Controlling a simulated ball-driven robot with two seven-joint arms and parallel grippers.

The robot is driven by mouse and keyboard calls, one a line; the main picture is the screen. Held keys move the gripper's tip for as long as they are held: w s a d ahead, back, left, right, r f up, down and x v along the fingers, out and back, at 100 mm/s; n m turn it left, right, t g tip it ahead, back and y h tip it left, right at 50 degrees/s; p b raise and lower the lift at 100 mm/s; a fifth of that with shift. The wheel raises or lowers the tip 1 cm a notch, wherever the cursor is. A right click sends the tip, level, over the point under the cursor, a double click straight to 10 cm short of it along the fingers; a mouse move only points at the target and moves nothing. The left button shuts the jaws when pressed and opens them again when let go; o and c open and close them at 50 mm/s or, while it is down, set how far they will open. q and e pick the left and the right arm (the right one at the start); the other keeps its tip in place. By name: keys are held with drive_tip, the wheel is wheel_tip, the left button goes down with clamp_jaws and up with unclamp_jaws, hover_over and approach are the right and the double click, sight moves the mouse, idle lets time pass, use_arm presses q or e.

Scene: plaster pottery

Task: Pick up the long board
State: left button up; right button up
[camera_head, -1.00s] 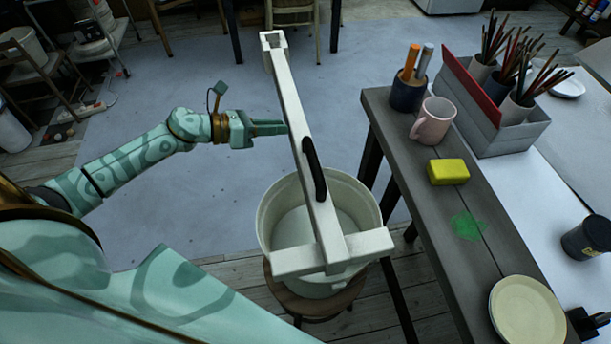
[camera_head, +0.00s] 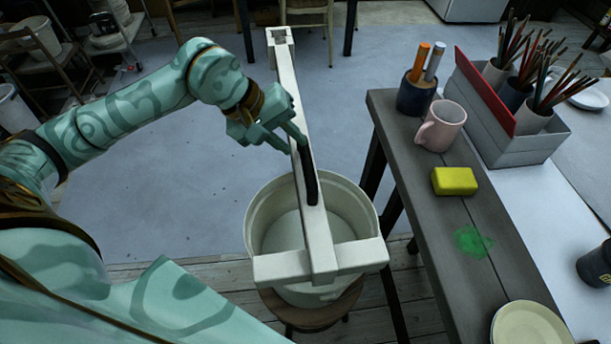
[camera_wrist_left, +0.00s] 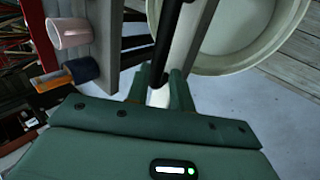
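The long board (camera_head: 316,228) is a pale bar with a crosspiece at its near end and a square, hollow far end. It lies across the bucket (camera_head: 256,215), its far part reaching out beyond the rim. A black handle (camera_head: 310,180) is fixed along its middle. My left gripper (camera_head: 295,144) is at the handle's far end, fingers pointing down and to the right. In the left wrist view the fingers (camera_wrist_left: 160,88) are apart, with the black handle and pale board showing between them. Whether they touch the handle is unclear. My right gripper is out of view.
The bucket stands on a wooden stool (camera_head: 318,311). Left of the bucket is open floor.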

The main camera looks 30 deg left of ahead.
sight(301, 147)
use_arm(q)
drive_tip(key=x, duration=0.2)
drive_tip(key=b+x, duration=0.1)
drive_tip(key=x, duration=0.1)
drive_tip(key=shift+w+f, duration=0.35)
drive_tip(key=shift+w, duration=0.05)
drive_tip(key=shift+w+d+f+b, duration=0.1)
drive_tip(key=shift+w+f+b, duration=0.1)
drive_tip(key=shift+f+b, duration=0.1)
drive_tip(key=shift+c, duration=0.3)
clamp_jaws()
drive_tip(key=shift+r, duration=0.15)
drive_tip(key=shift+r, duration=0.15)
